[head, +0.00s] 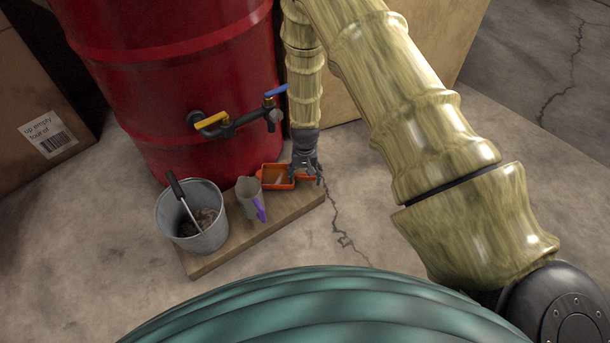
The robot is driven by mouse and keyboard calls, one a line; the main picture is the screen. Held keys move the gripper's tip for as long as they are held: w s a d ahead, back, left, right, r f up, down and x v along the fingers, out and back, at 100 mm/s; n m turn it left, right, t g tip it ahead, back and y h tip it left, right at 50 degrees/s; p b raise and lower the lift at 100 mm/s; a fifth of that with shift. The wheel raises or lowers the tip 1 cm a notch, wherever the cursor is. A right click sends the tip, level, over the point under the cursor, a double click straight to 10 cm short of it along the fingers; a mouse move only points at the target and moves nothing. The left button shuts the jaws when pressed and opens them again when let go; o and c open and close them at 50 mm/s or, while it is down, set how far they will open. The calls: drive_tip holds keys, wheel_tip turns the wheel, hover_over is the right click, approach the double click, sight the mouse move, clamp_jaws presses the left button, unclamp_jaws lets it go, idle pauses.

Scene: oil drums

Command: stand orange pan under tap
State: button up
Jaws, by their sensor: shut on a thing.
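The orange pan (271,172) is a small rectangular pan at the right end of a low wooden board, beside the red drum. My gripper (306,177) reaches down from above and is shut on the pan's right side; its fingers hide part of that side. The tap (272,113) is a dark pipe fitting on the drum's front, with a yellow lever and a blue lever. The pan is below and close to the tap's outlet end. I cannot tell whether it touches the board or is exactly under the outlet.
The red drum (185,80) stands behind the board (232,247). A grey metal bucket (203,236) with a dark-handled tool and a grey jug (250,197) with a purple handle stand left of the pan. Cardboard boxes (40,110) flank the drum. Cracked concrete floor is clear at right.

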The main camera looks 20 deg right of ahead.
drive_tip(key=shift+f, duration=0.25)
drive_tip(key=o, duration=1.4)
wheel_tip(320, 180, up, 12)
drive_tip(key=shift+s, duration=0.1)
